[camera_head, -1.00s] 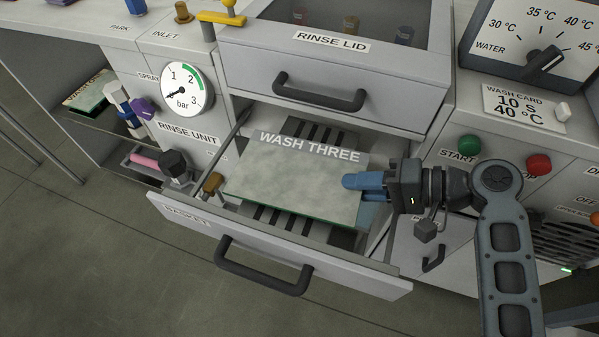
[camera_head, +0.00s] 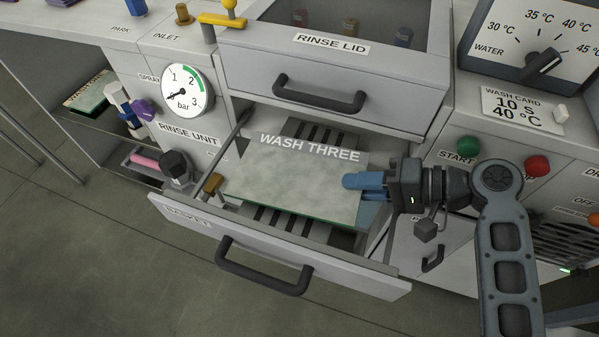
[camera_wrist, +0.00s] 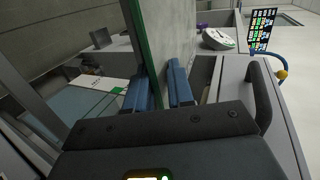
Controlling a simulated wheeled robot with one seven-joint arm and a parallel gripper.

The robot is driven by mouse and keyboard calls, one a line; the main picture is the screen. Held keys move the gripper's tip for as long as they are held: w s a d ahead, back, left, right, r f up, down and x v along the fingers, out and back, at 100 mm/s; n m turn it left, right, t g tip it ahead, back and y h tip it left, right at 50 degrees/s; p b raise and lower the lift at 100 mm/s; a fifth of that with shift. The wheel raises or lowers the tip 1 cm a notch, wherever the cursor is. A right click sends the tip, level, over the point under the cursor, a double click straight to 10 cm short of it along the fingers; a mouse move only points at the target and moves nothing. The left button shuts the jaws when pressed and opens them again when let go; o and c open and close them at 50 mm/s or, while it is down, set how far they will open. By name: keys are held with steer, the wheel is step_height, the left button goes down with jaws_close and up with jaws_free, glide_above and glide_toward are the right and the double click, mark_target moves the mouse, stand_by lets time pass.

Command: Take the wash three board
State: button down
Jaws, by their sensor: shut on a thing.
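The wash three board (camera_head: 295,180) is a flat, mottled pale grey panel with a green edge, labelled WASH THREE, lying roughly level over the open basket drawer. My gripper (camera_head: 365,187), with blue fingers, is at its right edge and shut on it. In the wrist view the board (camera_wrist: 168,35) stands between the two blue fingers (camera_wrist: 158,88). The basket drawer (camera_head: 285,250) is pulled out, with dark slots showing beyond and below the board. Whether the board touches the basket cannot be told.
The rinse lid (camera_head: 330,75) with its dark handle is behind the drawer. A pressure gauge (camera_head: 181,92) and a dark knob (camera_head: 174,163) are at the left. Green (camera_head: 468,147) and red (camera_head: 537,166) buttons are at the right. Open floor lies in front.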

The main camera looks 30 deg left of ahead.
steer(key=shift+r+p, duration=1.55)
steer(key=shift+r, duration=0.2)
steer(key=r+p+v, duration=0.1)
steer(key=p+v, duration=0.2)
steer(key=v, duration=0.3)
steer(key=shift+r+p, duration=0.25)
steer(key=shift+p, duration=0.15)
steer(key=shift+d+r, duration=0.1)
